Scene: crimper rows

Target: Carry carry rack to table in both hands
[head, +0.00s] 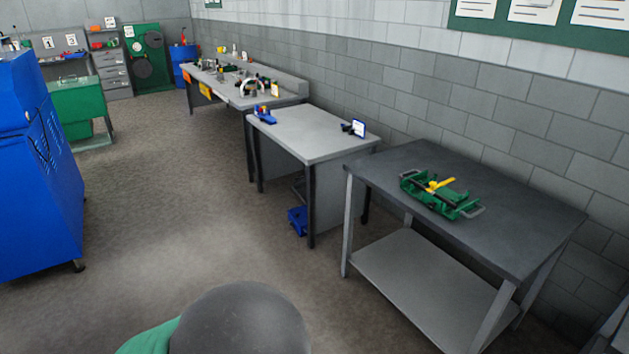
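The carry rack (431,201) is a green tray with a grey handle at each end. It lies on the dark-topped table (493,222) at the right, near the middle of its top. A yellow-handled tool (438,186) and some dark parts lie in the rack. A second table with a light grey top (310,136) stands just beyond the dark one. Neither of my grippers shows in the head view, and nothing holds the rack.
A cluttered workbench (240,88) stands farther back. A blue cabinet (38,170) stands left. The floor between is clear.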

